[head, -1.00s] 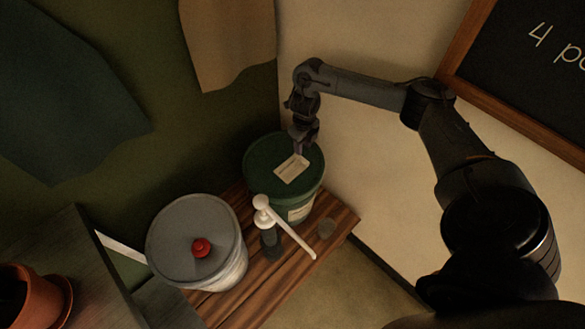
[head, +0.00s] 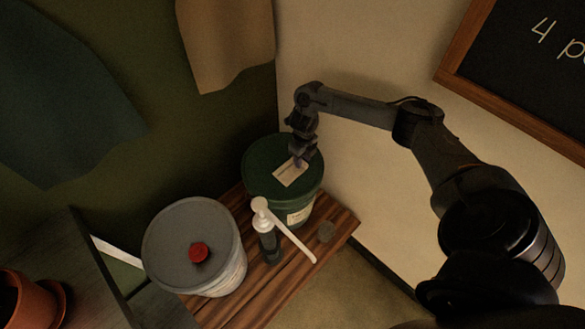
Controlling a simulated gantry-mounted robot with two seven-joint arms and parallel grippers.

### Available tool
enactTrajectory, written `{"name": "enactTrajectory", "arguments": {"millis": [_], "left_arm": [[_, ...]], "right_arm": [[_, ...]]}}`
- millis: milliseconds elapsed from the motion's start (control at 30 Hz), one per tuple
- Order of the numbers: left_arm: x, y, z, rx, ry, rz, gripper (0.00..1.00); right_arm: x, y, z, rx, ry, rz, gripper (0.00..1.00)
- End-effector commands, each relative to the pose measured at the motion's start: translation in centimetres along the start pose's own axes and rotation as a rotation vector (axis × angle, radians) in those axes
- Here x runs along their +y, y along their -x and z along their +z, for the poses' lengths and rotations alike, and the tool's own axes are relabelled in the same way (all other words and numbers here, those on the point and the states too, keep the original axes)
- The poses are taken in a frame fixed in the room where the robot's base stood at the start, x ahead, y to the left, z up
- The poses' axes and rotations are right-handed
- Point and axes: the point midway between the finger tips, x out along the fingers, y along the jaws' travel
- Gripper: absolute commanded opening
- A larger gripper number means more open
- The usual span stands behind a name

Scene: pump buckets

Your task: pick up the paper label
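The paper label (head: 289,176) is a small pale rectangle lying flat on the lid of the green bucket (head: 258,178). My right gripper (head: 301,161) points down at the label's far right end, at or just above the lid. Its fingers are small and dark here, so I cannot tell whether they are open or shut, or whether they touch the label. The near part of the label is uncovered. My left gripper is not in view.
A grey-lidded bucket (head: 178,233) with a red cap (head: 198,252) stands at the left on the wooden bench (head: 325,212). A white pump (head: 262,218) stands in front of the green bucket, its spout reaching right. A small grey disc (head: 326,231) lies near the bench's right edge.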

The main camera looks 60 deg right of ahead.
Motion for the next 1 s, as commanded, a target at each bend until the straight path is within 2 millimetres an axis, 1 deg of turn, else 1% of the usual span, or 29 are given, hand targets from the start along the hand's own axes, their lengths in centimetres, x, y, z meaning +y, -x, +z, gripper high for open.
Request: {"name": "enactTrajectory", "arguments": {"millis": [33, 267, 767, 1000], "left_arm": [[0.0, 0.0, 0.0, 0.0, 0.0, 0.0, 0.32], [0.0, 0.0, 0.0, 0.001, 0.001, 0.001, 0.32], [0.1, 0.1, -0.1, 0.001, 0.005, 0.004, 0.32], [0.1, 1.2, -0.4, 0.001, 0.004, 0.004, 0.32]], "right_arm": [[0.0, 0.0, 0.0, 0.0, 0.0, 0.0, 0.36], [0.0, 0.0, 0.0, 0.0, 0.0, 0.0, 0.01], [0.0, 0.2, 0.0, 0.0, 0.0, 0.0, 0.0], [-0.1, 1.5, -0.1, 0.0, -0.002, 0.001, 0.0]]}}
